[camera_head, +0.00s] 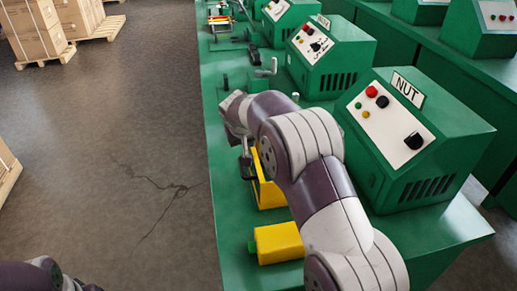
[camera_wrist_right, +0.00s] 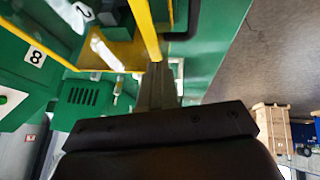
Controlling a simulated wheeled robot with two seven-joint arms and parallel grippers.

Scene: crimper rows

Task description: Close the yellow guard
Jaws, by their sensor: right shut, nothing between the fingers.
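The yellow guard (camera_head: 268,192) is on the green bench, left of the machine labelled NUT, partly hidden behind my right arm. Its bars also show close up in the right wrist view (camera_wrist_right: 145,28). My right gripper (camera_head: 247,168) points down at the guard's left side, shut with nothing in it. In the right wrist view its fingers (camera_wrist_right: 157,80) are close to a yellow bar; I cannot tell whether they touch it. How far the guard is open is hard to see. My left gripper is out of view.
A yellow block (camera_head: 278,243) sits on the bench in front of the guard. The NUT machine (camera_head: 420,135) stands to the right, with more green machines behind. A small crank (camera_head: 266,69) stands farther back. The floor at left is clear; boxes stand farther off.

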